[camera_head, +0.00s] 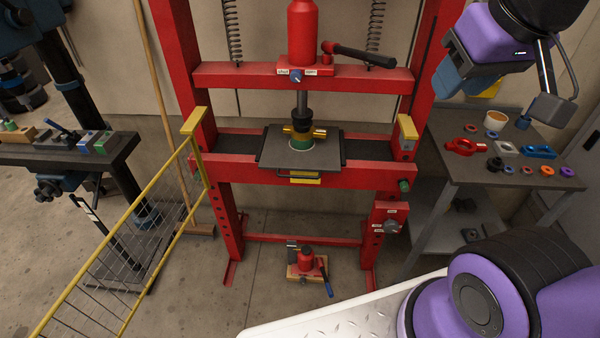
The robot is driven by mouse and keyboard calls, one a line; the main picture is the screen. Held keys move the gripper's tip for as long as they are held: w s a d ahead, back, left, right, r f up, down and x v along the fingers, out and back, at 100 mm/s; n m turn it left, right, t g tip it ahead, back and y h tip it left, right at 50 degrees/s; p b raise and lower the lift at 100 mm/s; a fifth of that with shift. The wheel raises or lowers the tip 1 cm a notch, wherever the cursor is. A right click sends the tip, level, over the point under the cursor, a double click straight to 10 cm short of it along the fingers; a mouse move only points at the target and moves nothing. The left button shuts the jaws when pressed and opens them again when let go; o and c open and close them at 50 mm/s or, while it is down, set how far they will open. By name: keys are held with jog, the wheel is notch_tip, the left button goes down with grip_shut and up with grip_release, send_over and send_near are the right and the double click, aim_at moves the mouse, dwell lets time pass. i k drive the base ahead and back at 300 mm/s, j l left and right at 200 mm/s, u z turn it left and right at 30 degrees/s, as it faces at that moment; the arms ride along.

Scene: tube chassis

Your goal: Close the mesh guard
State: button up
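The mesh guard (142,232) is a yellow-framed panel with thin wires. It stands swung open at the left side of the red press and reaches towards the lower left, where the picture edge cuts it off. Its far end meets the press's left upright, near a yellow block. The press front is uncovered. My gripper (549,107) is at the upper right, above the right-hand side table, far from the guard and touching nothing that I can make out. One grey fingertip shows clearly; the gap between the fingers is not clear.
The red press (330,178) holds a brass and green part (302,138) on its bed. A dark bench (70,153) with tools stands behind the guard. A wooden pole (161,92) leans at the left. A grey side table (470,171) holds small parts. Floor before the press is partly clear.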

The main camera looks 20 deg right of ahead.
aim_at(51, 310)
jog(key=j+u, duration=0.1)
jog(key=u, duration=0.7)
jog(key=j+u, duration=0.1)
jog(key=u, duration=0.3)
jog(key=i+u, duration=0.1)
jog(key=u, duration=0.3)
jog(key=i+j+u, duration=0.15)
jog(key=i+j, duration=0.15)
